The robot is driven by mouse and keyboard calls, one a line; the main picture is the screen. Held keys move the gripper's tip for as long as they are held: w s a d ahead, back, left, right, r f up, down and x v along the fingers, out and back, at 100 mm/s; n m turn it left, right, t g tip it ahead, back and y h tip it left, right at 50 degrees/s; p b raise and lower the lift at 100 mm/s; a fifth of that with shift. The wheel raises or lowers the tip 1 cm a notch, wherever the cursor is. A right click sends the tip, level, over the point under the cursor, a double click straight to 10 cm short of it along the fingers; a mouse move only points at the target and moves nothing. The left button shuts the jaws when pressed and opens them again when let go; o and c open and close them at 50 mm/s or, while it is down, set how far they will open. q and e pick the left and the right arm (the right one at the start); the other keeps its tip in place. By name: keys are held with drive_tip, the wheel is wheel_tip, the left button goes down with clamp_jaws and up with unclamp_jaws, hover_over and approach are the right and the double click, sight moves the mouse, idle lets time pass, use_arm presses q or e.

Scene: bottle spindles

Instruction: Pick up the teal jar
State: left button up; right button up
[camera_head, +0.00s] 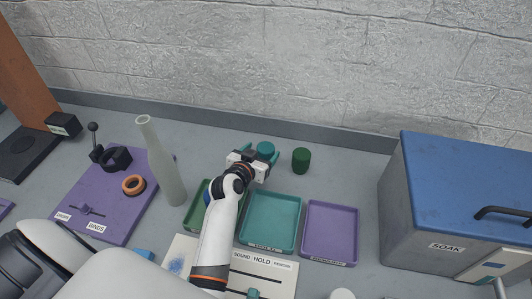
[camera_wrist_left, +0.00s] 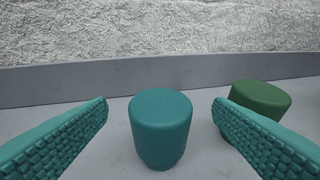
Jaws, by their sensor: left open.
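The teal jar (camera_head: 265,149) stands upright on the grey surface, towards the back wall. It also shows in the left wrist view (camera_wrist_left: 160,125), between my two finger pads and a little beyond their tips. My left gripper (camera_head: 260,156) is open, with its ridged teal fingers on either side of the jar's line. Clear gaps show between the jar and both fingers in the left wrist view. A dark green jar (camera_head: 301,161) stands just to the right; in the left wrist view (camera_wrist_left: 262,98) it is partly hidden behind the right finger. My right gripper is not in view.
A green tray (camera_head: 192,220), a teal tray (camera_head: 269,247) and a purple tray (camera_head: 330,260) lie in front. A tall pale bottle (camera_head: 163,165) stands left, beside a purple board (camera_head: 92,205). A blue-lidded bin (camera_head: 460,180) is at right.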

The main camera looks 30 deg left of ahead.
sight(268, 147)
use_arm(q)
drive_tip(key=shift+w+f, duration=0.25)
drive_tip(key=shift+w, duration=0.35)
drive_tip(key=x, duration=0.2)
drive_tip(key=p+x, duration=0.1)
drive_tip(key=x, duration=0.1)
drive_tip(key=shift+s+f, duration=0.1)
drive_tip(key=shift+f, duration=0.1)
drive_tip(key=shift+w+f, duration=0.2)
drive_tip(key=shift+w, duration=0.15)
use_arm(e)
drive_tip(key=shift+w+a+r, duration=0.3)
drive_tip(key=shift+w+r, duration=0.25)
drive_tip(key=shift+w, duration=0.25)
use_arm(q)
drive_tip(key=shift+s+r, duration=0.1)
drive_tip(key=shift+c, duration=1.2)
drive_tip(key=c, duration=0.9)
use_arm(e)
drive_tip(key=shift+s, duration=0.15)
